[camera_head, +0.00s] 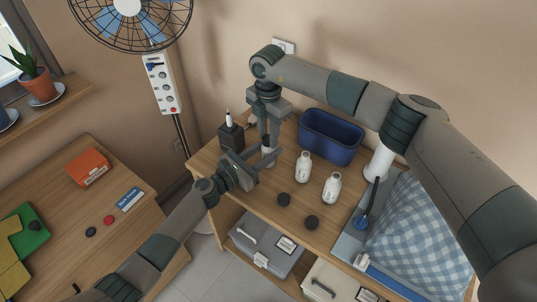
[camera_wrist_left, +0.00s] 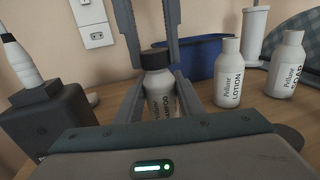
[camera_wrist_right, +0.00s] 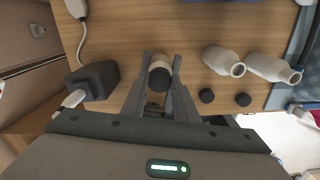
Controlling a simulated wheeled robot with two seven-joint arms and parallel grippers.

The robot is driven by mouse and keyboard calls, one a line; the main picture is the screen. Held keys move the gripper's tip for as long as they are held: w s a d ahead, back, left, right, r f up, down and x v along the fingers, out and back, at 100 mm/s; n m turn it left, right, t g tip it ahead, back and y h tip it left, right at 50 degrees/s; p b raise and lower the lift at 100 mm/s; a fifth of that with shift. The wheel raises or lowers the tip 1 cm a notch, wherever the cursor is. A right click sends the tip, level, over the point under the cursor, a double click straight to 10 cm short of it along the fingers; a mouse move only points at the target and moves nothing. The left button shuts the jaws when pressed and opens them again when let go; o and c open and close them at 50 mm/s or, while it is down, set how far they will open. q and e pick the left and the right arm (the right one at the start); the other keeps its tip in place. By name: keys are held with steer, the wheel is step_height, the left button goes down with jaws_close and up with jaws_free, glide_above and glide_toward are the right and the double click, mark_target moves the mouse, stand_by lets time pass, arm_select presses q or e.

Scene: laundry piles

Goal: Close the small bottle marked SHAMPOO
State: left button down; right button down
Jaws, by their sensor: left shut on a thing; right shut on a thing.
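A small white bottle (camera_head: 267,158) with a black cap (camera_wrist_left: 156,58) stands upright on the wooden table; the cap is on its neck. Its label is partly hidden and I cannot read it surely. My left gripper (camera_head: 264,159) is shut around the bottle's body from the side. My right gripper (camera_head: 268,141) comes down from above, shut on the black cap. Two other open white bottles stand to the right: one marked LOTION (camera_wrist_left: 229,75), the other (camera_wrist_left: 286,68) with a partly hidden label.
Two loose black caps (camera_head: 284,199) (camera_head: 312,222) lie in front of the open bottles. A blue bin (camera_head: 331,140) stands behind them. A dark box (camera_head: 230,137) with a white-tipped item is close on the left. Checked cloth (camera_head: 410,235) lies at the right.

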steer(key=c, duration=1.4)
jaws_free()
steer(key=shift+r, duration=2.25)
steer(key=shift+c, duration=0.3)
steer(key=n, duration=0.3)
steer(key=r+n, duration=0.1)
steer(key=n, duration=0.2)
steer(key=shift+n, duration=0.3)
steer(key=n, duration=0.3)
steer(key=r+n, duration=0.1)
steer(key=n, duration=0.8)
steer(key=shift+r, duration=0.35)
steer(key=n, duration=0.6)
steer(key=shift+r, duration=0.4)
